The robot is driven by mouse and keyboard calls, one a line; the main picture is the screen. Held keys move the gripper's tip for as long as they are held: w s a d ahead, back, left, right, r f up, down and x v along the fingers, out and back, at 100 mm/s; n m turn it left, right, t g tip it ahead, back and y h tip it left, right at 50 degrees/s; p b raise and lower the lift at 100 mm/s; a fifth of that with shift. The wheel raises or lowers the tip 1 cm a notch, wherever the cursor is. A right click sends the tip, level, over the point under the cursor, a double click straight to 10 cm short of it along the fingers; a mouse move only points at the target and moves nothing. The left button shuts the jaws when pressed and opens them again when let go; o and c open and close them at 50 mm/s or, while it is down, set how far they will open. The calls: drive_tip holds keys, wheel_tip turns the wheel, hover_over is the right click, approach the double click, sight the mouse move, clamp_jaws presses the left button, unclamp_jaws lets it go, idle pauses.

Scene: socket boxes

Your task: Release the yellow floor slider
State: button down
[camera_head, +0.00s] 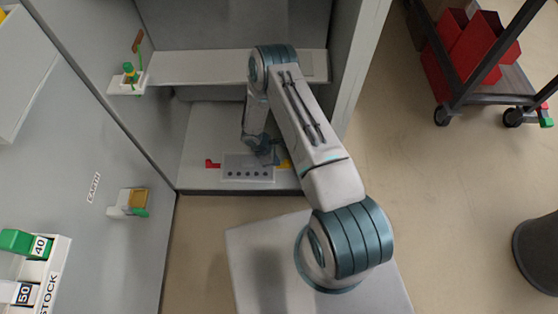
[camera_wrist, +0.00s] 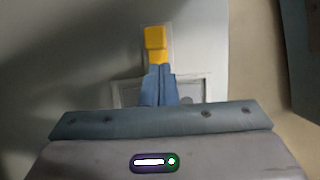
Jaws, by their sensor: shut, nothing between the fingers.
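The yellow floor slider (camera_head: 285,164) is at the right end of a grey floor plate with a row of dark holes (camera_head: 247,174), low in the cabinet. It is partly hidden behind my arm. In the wrist view the yellow slider (camera_wrist: 155,42) stands just beyond the fingertips. My gripper (camera_wrist: 159,68) has its blue fingers shut together with nothing between them. The tips are at the near edge of the slider; I cannot tell whether they touch it. In the head view my gripper (camera_head: 268,155) is low over the plate.
A red slider (camera_head: 212,163) is at the plate's left end. A cabinet shelf (camera_head: 200,67) crosses above, behind my arm. A small white holder with a green part (camera_head: 128,80) is on the left wall. Cabinet walls stand close on both sides. A cart with red bins (camera_head: 465,50) is right.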

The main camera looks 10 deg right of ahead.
drive_tip(key=shift+w+a+f+b, duration=0.15)
drive_tip(key=shift+a+b, duration=0.1)
drive_tip(key=shift+a, duration=0.35)
drive_tip(key=shift+w+a+f+b, duration=0.1)
drive_tip(key=shift+a+b, duration=0.1)
drive_tip(key=shift+a, duration=0.4)
drive_tip(key=p+v, duration=0.3)
drive_tip(key=v, duration=0.7)
drive_tip(key=shift+a+r, duration=0.15)
drive_tip(key=shift+r, duration=0.1)
